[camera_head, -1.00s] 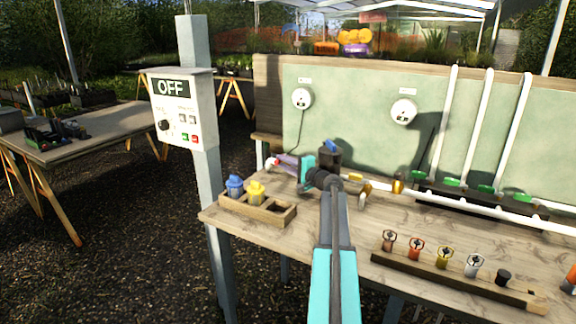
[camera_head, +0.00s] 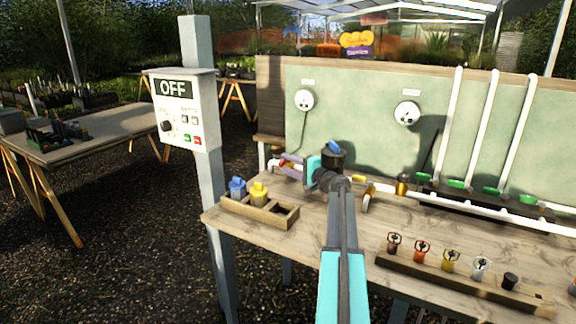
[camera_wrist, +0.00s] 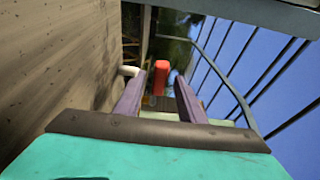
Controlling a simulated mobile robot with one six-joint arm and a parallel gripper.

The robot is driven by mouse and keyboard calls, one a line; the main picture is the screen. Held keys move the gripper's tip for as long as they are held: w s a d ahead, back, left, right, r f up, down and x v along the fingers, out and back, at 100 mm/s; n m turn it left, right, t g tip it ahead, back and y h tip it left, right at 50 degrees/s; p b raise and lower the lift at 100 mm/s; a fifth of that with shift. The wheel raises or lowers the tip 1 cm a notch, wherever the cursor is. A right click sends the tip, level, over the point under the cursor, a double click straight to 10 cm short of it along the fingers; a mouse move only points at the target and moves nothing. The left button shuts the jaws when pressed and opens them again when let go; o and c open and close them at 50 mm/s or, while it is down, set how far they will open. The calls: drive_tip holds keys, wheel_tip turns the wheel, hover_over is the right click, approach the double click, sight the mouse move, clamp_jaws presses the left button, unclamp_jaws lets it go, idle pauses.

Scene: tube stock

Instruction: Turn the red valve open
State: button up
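The red valve's handle (camera_wrist: 161,74) shows in the wrist view as a red upright piece between and just beyond my fingertips. I cannot tell whether the fingers touch it. My gripper (camera_wrist: 160,86) has two purple fingers spread apart, one on each side of the red handle. In the head view my gripper (camera_head: 286,163) is at the back left of the bench, by the white pipe's left end (camera_head: 273,165). The valve is mostly hidden there by the fingers, with only a trace of red showing.
A wooden box (camera_head: 279,215) with a blue and a yellow piece sits at the bench's front left. A rack (camera_head: 450,281) with several coloured valve handles lies at the front right. A post carries a control box (camera_head: 181,108) reading OFF. The green backboard (camera_head: 345,115) stands close behind.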

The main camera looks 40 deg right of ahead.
drive_tip(key=shift+s, duration=0.15)
drive_tip(key=s, duration=0.4)
drive_tip(key=s+b, duration=0.1)
drive_tip(key=s, duration=0.6)
drive_tip(key=shift+s+d, duration=0.35)
drive_tip(key=shift+s, duration=0.05)
